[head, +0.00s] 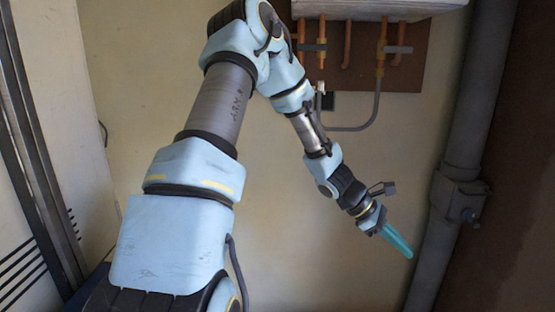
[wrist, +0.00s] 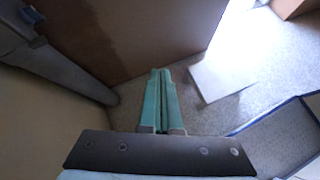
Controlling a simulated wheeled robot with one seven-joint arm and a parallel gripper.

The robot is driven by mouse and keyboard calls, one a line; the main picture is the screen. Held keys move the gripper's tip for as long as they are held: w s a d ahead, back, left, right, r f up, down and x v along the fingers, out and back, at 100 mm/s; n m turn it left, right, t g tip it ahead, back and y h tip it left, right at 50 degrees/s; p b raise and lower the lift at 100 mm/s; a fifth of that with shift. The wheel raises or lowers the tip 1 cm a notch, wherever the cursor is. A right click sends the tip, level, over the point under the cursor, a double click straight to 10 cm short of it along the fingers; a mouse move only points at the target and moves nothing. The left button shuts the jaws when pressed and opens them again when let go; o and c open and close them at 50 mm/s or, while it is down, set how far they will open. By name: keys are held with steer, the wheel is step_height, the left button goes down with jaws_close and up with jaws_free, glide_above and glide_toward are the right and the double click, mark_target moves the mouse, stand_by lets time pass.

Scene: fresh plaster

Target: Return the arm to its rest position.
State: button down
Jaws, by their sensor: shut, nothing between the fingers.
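My arm is raised in the head view and bends over at the elbow, with its far part reaching down to the right. My gripper (head: 408,252) has teal fingers that point down and right, in front of the wall and left of the grey pipe. In the wrist view my gripper (wrist: 161,72) shows its two teal fingers side by side and closed together, with nothing held between them.
A thick grey pipe (head: 462,140) with a clamp runs down the wall at right. A white box (head: 375,8) with copper pipes hangs at the top. A pale flat sheet (wrist: 218,80) lies on the speckled floor, and a blue-edged thing (wrist: 275,120) stands at lower right.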

steer(key=a+r+m+t+y+p, duration=0.1)
steer(key=a+r+m+y, duration=0.2)
steer(key=a, duration=0.9)
steer(key=s+a+r+m+t+y+p, duration=0.1)
steer(key=a+r+m+t+y, duration=0.1)
steer(key=a, duration=1)
steer(key=a+r+m+t+y+p, duration=0.2)
steer(key=a+r+m+y, duration=0.2)
steer(key=a, duration=0.8)
step_height(320, 180, up, 2)
steer(key=m, duration=0.3)
steer(key=shift+s+r+m, duration=0.15)
steer(key=shift+s+m, duration=0.2)
steer(key=shift+m, duration=0.05)
steer(key=c, duration=1.6)
jaws_free()
